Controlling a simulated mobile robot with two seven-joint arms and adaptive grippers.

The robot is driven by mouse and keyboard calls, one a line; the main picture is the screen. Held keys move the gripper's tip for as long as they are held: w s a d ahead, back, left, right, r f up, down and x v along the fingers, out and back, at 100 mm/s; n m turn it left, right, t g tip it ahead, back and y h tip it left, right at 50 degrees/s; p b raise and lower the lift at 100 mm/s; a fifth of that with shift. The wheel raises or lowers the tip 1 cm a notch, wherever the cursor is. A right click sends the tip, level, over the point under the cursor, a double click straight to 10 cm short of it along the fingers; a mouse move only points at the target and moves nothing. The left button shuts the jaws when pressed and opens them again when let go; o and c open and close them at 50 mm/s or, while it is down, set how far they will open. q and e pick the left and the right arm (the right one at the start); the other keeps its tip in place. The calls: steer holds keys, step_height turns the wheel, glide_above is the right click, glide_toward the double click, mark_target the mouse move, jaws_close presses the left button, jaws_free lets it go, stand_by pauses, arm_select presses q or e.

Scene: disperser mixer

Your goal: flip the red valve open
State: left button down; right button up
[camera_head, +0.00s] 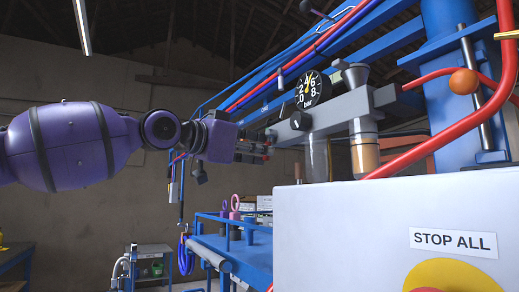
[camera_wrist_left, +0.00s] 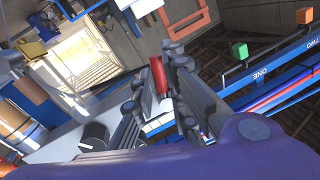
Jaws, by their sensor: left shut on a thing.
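My left gripper (camera_head: 266,147) reaches in from the left and sits just left of the grey metal block (camera_head: 340,112). In the left wrist view, the red valve handle (camera_wrist_left: 157,76) shows as a short red bar at the fingertips. My left gripper (camera_wrist_left: 160,88) is shut on it there. In the head view the gripper hides the valve, and I cannot make out the handle's angle clearly. My right gripper is in neither view.
A round gauge (camera_head: 312,90) and a black knob (camera_head: 300,121) sit close right of the gripper. A white panel labelled STOP ALL (camera_head: 453,241) stands front right. Blue beams and a red pipe (camera_head: 440,140) fill the right side.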

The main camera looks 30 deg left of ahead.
arm_select(q)
steer(key=n, duration=0.2)
steer(key=d+n, duration=0.1)
steer(key=shift+s+g+p, duration=0.25)
steer(key=shift+g+p, duration=0.15)
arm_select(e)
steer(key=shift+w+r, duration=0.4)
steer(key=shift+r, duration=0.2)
arm_select(q)
steer(key=c, duration=1.7)
jaws_free()
steer(key=shift+c, duration=0.2)
steer(key=v, duration=1.2)
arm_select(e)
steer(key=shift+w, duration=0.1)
